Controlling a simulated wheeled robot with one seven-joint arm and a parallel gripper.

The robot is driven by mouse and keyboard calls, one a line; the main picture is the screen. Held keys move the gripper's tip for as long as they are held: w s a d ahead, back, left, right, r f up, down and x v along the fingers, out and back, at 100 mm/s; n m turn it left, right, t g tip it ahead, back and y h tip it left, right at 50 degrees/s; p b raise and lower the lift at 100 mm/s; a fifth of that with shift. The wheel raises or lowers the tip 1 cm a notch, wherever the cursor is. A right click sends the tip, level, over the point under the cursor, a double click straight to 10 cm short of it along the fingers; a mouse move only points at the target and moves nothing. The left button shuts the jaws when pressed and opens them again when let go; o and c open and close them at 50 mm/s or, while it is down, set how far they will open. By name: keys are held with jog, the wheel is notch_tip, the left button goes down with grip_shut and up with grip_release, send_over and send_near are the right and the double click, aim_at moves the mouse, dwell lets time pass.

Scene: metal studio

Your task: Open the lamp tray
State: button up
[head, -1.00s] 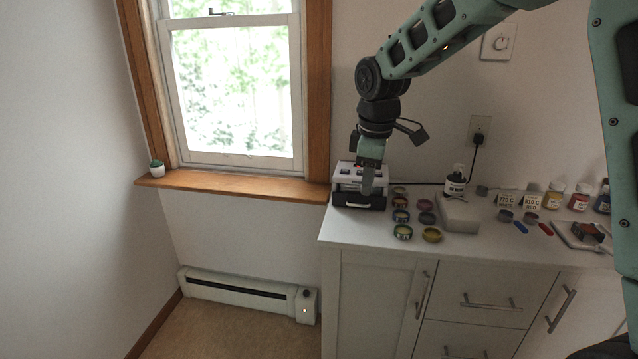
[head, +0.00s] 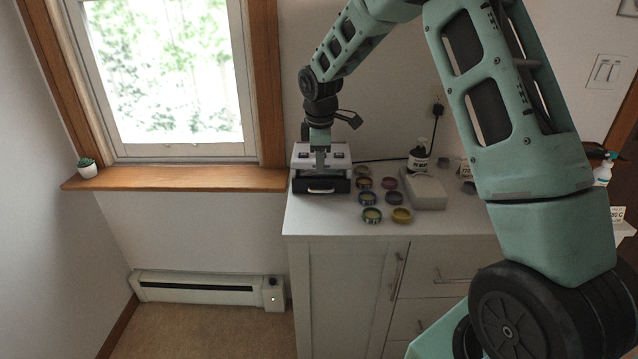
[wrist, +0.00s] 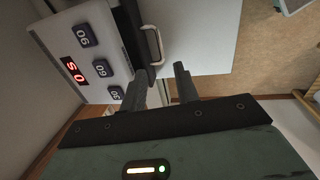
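The lamp is a white box (head: 337,153) at the left end of the counter. Below its button panel is a black tray (head: 335,183) with a silver handle (head: 321,190). I cannot tell whether the tray is fully in. In the wrist view the handle (wrist: 152,45) lies just ahead of my fingers, beside the black tray front (wrist: 128,20). The button panel (wrist: 85,58) shows 30, 60 and 90 keys and a red display. My gripper (wrist: 162,82) is open and empty, its fingers apart. In the head view my gripper (head: 320,163) points down before the box, above the handle.
Several round coloured tins (head: 368,199) stand right of the lamp, with a dark bottle (head: 418,160) and a pale block (head: 425,191) beyond. A cable (head: 380,160) runs behind them. The white counter (head: 320,218) is clear in front of the tray. A windowsill (head: 180,179) is left.

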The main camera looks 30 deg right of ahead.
jog(key=f, duration=0.3)
jog(key=w+f, duration=0.1)
jog(key=f, duration=0.5)
jog(key=shift+w+d+p, duration=0.15)
jog(key=shift+d+p, duration=0.15)
jog(key=shift+d, duration=0.1)
grip_shut()
